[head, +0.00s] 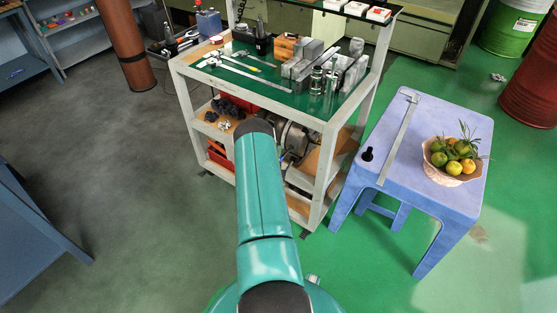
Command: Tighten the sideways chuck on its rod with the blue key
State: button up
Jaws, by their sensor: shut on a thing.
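My teal arm reaches up the middle of the head view toward the tooling cart (325,128). Its far end and my gripper are hidden behind my own arm link. A round grey metal body (297,137) shows inside the cart, below the top, just right of my arm. I cannot tell whether it is the sideways chuck or another machine part. I cannot make out the rod or the blue key, nor what my gripper touches.
The cart's green top holds metal blocks (311,60), shiny cylinders (316,80) and flat tools (255,74). A blue table (408,203) at right bears a caliper (400,138), a small black object (367,154) and a fruit basket (447,172). Floor at left is clear.

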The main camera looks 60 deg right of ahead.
jog(key=shift+w+a, duration=0.2)
jog(key=shift+a, duration=1.05)
jog(key=n+y, duration=0.1)
jog(key=n, duration=0.3)
jog(key=shift+g+y, duration=0.3)
jog(key=shift+y, duration=0.1)
jog(key=n, duration=0.1)
jog(key=n+g+y, duration=0.1)
jog(key=n, duration=0.1)
jog(key=shift+f+n, duration=0.2)
jog(key=shift+n, duration=0.1)
jog(key=n+g+y, duration=0.1)
jog(key=n+g, duration=0.1)
jog(key=n, duration=0.1)
jog(key=shift+s+f, duration=0.1)
jog(key=shift+f, duration=0.05)
jog(key=n+g, duration=0.2)
jog(key=n, duration=0.1)
jog(key=shift+s+y, duration=0.2)
jog(key=shift+y, duration=0.2)
jog(key=shift+d+g, duration=0.15)
jog(key=shift+g, duration=0.15)
